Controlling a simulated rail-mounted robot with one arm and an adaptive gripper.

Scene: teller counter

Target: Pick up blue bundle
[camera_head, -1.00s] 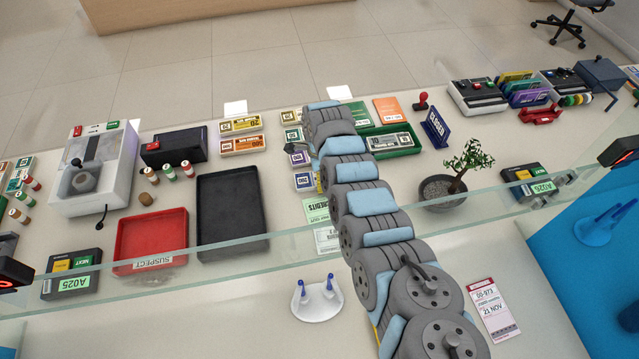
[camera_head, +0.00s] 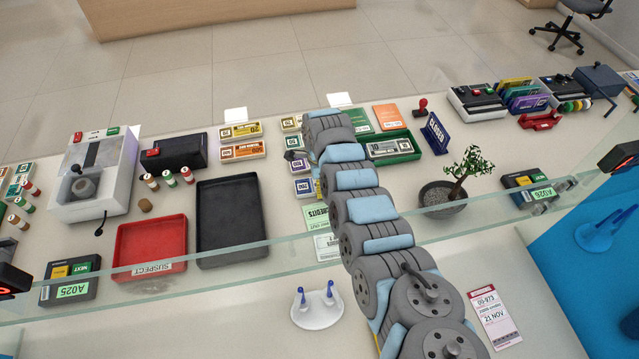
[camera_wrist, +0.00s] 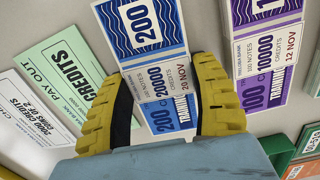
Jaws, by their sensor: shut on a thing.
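The blue bundle (camera_wrist: 145,30) has a wavy blue face marked 200 and a pale printed band. In the wrist view it lies between the two yellow fingers of my gripper (camera_wrist: 162,88), which is shut on it. In the head view its left end (camera_head: 304,188) shows beside my arm, which hides the rest and most of my gripper. I cannot tell whether it is clear of the counter. A purple bundle (camera_wrist: 268,52) marked 100 lies apart on the right in the wrist view.
Credit slips (camera_wrist: 72,60) lie left of the fingers in the wrist view. In the head view, a green tray (camera_head: 412,156) holding a bundle stands right of my arm. A black tray (camera_head: 232,250), a red tray (camera_head: 150,232) and a glass screen edge lie at the left and front.

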